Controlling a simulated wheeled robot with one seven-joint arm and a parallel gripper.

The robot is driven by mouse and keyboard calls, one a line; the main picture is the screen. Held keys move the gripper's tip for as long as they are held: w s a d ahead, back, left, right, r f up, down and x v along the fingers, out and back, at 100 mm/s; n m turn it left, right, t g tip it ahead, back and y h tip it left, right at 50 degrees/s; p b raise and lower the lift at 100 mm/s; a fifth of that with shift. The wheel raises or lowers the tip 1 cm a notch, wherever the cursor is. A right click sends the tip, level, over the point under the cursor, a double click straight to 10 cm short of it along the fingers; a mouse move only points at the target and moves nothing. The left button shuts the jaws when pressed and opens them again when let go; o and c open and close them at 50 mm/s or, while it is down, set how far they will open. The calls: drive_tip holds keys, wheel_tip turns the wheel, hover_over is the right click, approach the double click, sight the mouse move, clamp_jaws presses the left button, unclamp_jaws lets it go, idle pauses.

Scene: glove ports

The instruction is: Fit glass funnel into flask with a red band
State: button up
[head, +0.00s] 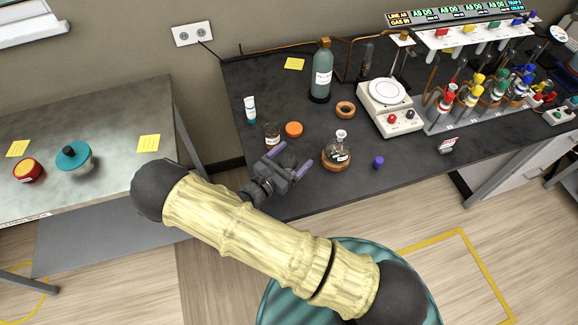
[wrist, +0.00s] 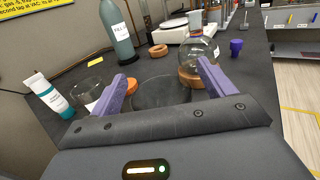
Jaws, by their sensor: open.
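A round glass flask (head: 337,152) stands upright on a cork ring near the bench front. It also shows in the wrist view (wrist: 198,52), beyond my right finger; I cannot make out a red band. My gripper (head: 290,153) is open, low over the bench to the left of the flask. Between its purple fingers in the wrist view (wrist: 163,72) is a dark, see-through rounded shape (wrist: 160,92). It may be the glass funnel, but I cannot tell for sure, nor whether the fingers touch it.
A labelled glass jar (head: 272,131), an orange lid (head: 293,129) and a white tube (head: 250,109) stand left of the flask. A bottle (head: 321,75), an empty cork ring (head: 346,109) and a hotplate (head: 388,100) are behind.

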sight(292, 162)
drive_tip(key=c, duration=1.1)
drive_tip(key=shift+r, duration=0.1)
wheel_tip(292, 162, up, 10)
drive_tip(key=shift+f+b, duration=0.1)
drive_tip(key=shift+b, duration=0.9)
